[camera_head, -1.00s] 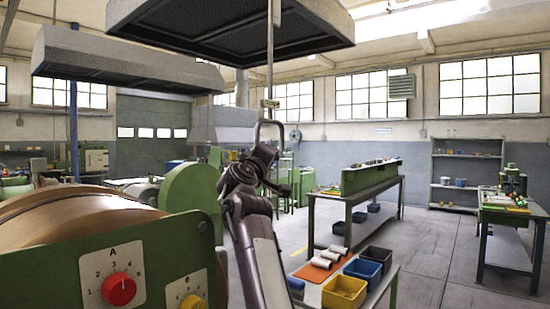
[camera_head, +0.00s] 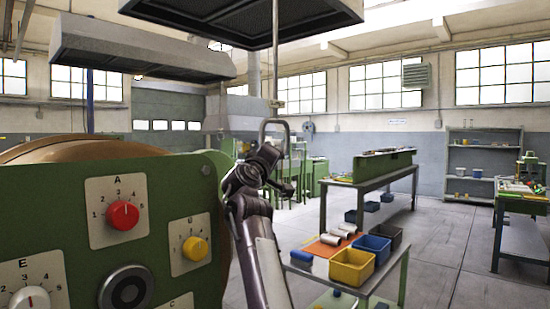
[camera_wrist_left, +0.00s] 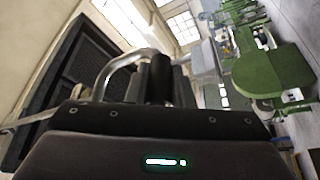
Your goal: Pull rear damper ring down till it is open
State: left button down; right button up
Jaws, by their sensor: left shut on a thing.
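The damper ring (camera_head: 274,128) is a grey metal loop at the lower end of a thin vertical rod (camera_head: 275,60) that hangs from the dark rear hood (camera_head: 240,22). My left gripper (camera_head: 268,152) is shut on the lower part of the ring, with its arm reaching up from the bottom middle. In the left wrist view the ring (camera_wrist_left: 122,63) curves up from the dark gripper (camera_wrist_left: 160,75). The gripper hides the ring's lower part. My right gripper is not in view.
A green machine panel (camera_head: 150,260) with red and yellow knobs stands close at left. At lower right is a low table with a yellow bin (camera_head: 352,267) and a blue bin (camera_head: 372,248). A long workbench (camera_head: 370,165) stands behind. Floor (camera_head: 440,250) at right is clear.

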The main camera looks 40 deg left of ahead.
pick_arm(q)
jog(key=c, duration=1.3)
grip_release()
jog(key=shift+w+a+f, duration=0.1)
jog(key=shift+w+f, duration=0.05)
jog(key=shift+f, duration=0.2)
jog(key=shift+r, duration=0.1)
